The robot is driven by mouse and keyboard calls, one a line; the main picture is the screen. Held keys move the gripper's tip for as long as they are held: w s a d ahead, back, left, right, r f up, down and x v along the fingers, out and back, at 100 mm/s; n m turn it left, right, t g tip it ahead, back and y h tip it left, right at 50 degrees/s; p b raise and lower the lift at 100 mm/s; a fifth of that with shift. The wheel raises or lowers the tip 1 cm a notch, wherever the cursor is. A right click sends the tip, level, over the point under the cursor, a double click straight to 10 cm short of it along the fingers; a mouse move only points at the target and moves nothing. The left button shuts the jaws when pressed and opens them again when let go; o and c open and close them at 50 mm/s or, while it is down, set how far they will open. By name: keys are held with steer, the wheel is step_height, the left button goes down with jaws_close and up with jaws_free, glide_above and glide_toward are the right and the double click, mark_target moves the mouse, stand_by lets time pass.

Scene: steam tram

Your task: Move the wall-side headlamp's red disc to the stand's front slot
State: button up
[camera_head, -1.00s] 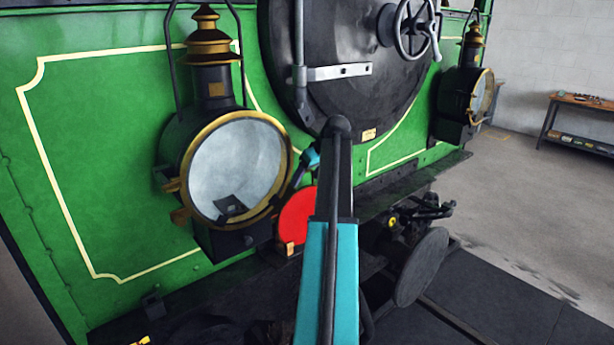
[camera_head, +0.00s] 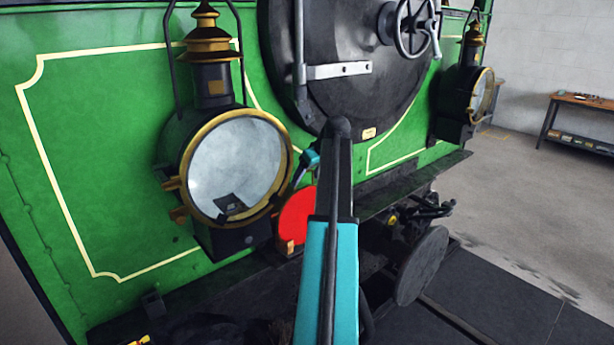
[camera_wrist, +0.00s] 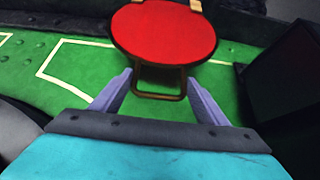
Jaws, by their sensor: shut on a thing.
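The red disc (camera_head: 296,216) shows in the head view just right of and below the near headlamp (camera_head: 235,168), partly hidden by my arm. In the wrist view the red disc (camera_wrist: 163,32) is beyond my fingertips, its face towards the camera. Its bronze-coloured loop handle (camera_wrist: 160,96) lies between the fingers. My gripper (camera_wrist: 161,82) is shut on this handle. In the head view my gripper is mostly hidden behind my arm. A second headlamp (camera_head: 466,97) stands further right on the engine front. I cannot make out the stand in these frames.
The green engine front (camera_head: 110,130) and the dark round smokebox door (camera_head: 345,60) are close behind the disc. A dark ledge (camera_head: 415,185) and a round buffer (camera_head: 422,266) lie right of my arm. Open floor (camera_head: 520,220) reaches to a workbench (camera_head: 580,103) at the far right.

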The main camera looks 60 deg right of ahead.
steer(key=o, duration=2.1)
steer(key=shift+r, duration=0.2)
steer(key=shift+r+p, duration=1.2)
steer(key=shift+r, duration=1.6)
steer(key=shift+s, duration=0.15)
